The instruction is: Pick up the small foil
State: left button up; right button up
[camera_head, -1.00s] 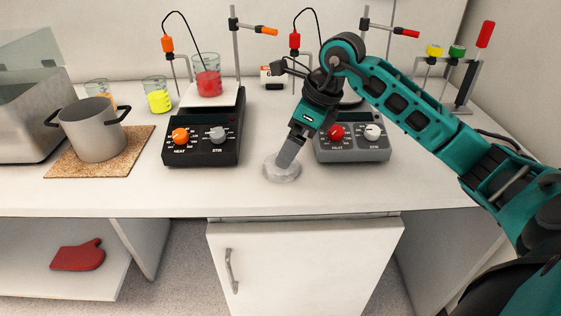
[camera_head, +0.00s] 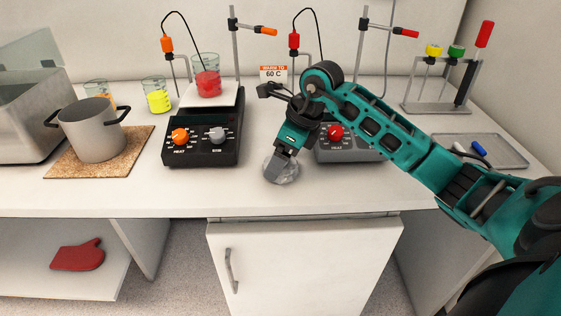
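The small foil (camera_head: 291,174) is a round, silvery piece near the front edge of the white bench, in front of the gap between the two hotplates. My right gripper (camera_head: 275,177) reaches down to it, and its fingers cover the foil's left and middle part. They overlap the foil in the picture. I cannot tell whether the fingers are closed on it, or whether the foil is off the bench. My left gripper is not in view.
A black hotplate (camera_head: 202,148) with a beaker of red liquid (camera_head: 207,82) stands left of the gripper. A grey hotplate (camera_head: 350,153) is partly hidden behind my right arm. A pot (camera_head: 93,135) sits on a cork mat (camera_head: 140,145). Bench front between them is clear.

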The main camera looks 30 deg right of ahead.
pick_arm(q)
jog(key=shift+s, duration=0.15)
pick_arm(e)
jog(key=c, duration=0.3)
jog(key=shift+c, duration=0.2)
